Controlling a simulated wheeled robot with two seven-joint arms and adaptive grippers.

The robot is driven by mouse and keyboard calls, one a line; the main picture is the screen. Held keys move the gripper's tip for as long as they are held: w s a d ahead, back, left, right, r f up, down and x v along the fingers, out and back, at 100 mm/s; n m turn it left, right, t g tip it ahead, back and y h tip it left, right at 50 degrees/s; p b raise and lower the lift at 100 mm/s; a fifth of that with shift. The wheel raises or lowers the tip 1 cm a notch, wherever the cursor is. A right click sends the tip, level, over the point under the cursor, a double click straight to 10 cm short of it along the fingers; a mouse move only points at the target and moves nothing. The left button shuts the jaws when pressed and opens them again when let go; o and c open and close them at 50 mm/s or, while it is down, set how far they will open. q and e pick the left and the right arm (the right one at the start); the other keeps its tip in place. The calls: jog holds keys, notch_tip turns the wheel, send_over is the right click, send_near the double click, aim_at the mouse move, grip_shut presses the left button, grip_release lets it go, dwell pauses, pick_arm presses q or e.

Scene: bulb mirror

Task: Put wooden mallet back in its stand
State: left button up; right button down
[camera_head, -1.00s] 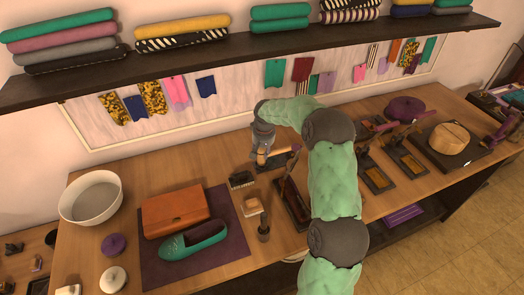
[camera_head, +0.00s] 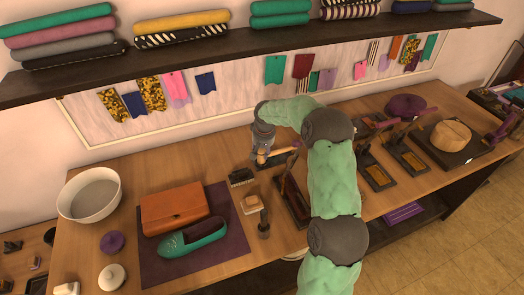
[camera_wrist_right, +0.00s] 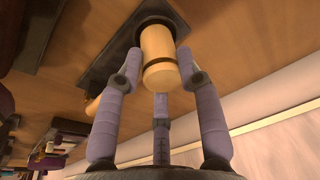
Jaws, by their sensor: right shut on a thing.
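My right gripper (camera_head: 262,158) is at the back middle of the workbench, low over the tabletop. In the right wrist view its fingers (camera_wrist_right: 160,80) are closed around a pale yellow wooden cylinder, part of the wooden mallet (camera_wrist_right: 159,62). Past the mallet a dark flat base (camera_wrist_right: 105,52), which looks like its stand, lies on the bench. The mallet's far end overlaps a dark round part of this base; I cannot tell whether it is seated in it. In the head view the stand is largely hidden by the gripper and arm. My left gripper is not in view.
A dark upright tool frame (camera_head: 291,203) is to the right. A purple mat (camera_head: 225,252) carries an orange bag and green shoe. The shelf (camera_head: 200,62) overhangs behind.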

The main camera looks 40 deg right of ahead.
jog(key=shift+r, duration=0.1)
jog(key=c, duration=0.7)
grip_release()
jog(key=shift+c, duration=0.2)
notch_tip(320, 180, up, 12)
jog(key=s, duration=0.2)
jog(key=shift+s+a, duration=0.15)
jog(key=shift+a, duration=0.3)
